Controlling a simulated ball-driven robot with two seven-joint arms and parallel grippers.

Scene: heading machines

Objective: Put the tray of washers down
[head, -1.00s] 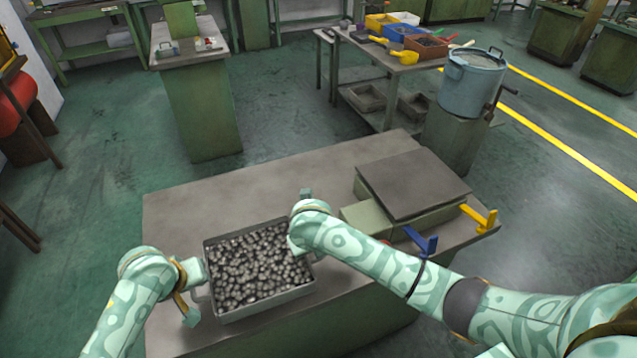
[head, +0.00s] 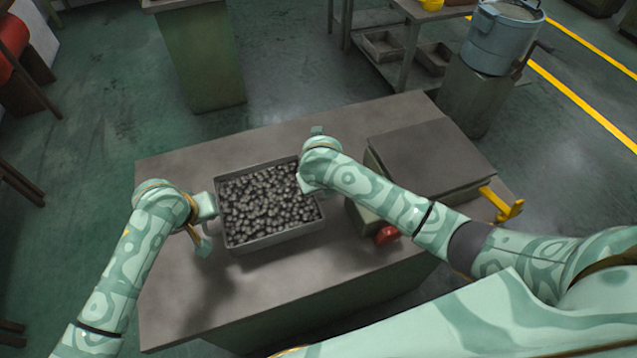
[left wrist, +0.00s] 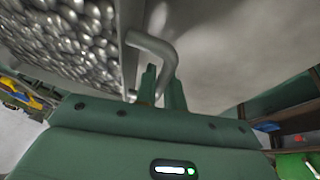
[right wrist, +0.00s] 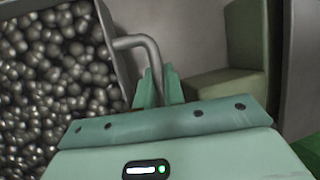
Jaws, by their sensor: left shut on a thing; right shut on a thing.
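The tray of washers (head: 284,237) is a grey metal box filled with rounded dark metal pieces (head: 268,200). It is over the left half of the grey bench top (head: 180,300); a shadow lies on the bench at its lower left, and I cannot tell whether its bottom touches. My left gripper (head: 208,222) is at the tray's left side, shut on a bent-rod handle (left wrist: 160,50). My right gripper (head: 308,172) is at the right side, mostly hidden by its own arm in the head view; the right wrist view shows it shut on the other handle (right wrist: 145,45).
A machine with a flat grey top (head: 430,155) stands on the bench's right half, with a red knob (head: 387,235) and a yellow lever (head: 503,203). Bare bench lies in front of and behind the tray. A blue-grey pot (head: 500,40) stands beyond.

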